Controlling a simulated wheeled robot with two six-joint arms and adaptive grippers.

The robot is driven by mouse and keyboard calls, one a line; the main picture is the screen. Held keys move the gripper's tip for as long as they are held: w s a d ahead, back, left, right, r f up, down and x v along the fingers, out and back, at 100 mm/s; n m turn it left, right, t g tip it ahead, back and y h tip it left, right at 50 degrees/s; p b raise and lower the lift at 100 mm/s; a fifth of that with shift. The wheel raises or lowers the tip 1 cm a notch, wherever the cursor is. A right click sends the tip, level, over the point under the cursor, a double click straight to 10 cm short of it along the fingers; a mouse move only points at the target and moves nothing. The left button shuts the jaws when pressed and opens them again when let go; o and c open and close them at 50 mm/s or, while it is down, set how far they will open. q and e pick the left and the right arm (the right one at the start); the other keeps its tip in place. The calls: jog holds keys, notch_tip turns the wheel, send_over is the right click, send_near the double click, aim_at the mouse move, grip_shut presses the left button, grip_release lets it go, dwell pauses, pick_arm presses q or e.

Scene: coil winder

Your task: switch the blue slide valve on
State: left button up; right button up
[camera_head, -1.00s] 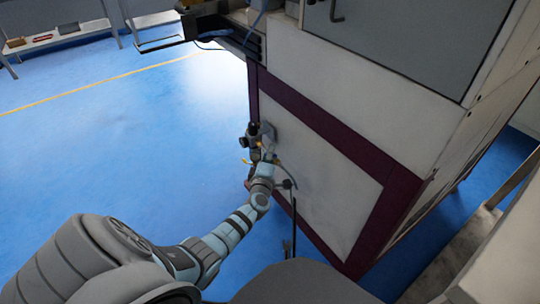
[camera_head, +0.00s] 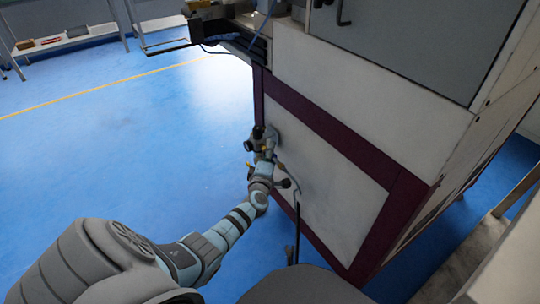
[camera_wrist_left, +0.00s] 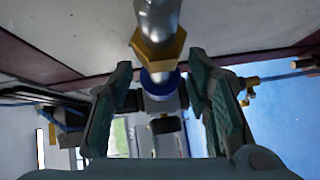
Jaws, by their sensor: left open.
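The blue slide valve (camera_wrist_left: 160,78) shows in the left wrist view as a blue ring just under a brass hex fitting (camera_wrist_left: 158,52) on a grey pipe. My left gripper (camera_wrist_left: 160,85) is open, with one finger on each side of the blue ring and visible gaps to it. In the head view the left gripper (camera_head: 264,150) is at the small fittings on the cabinet's lower side panel. The valve is too small and too covered to make out there. My right gripper is not in view.
The cabinet (camera_head: 340,120) with a dark red frame stands close beside my left arm. A thin hose (camera_head: 298,225) hangs below the fittings. A shelf (camera_head: 70,38) stands far back left. The blue floor (camera_head: 110,150) left of the cabinet is clear.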

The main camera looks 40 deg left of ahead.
pick_arm(q)
jog(key=v, duration=1.2)
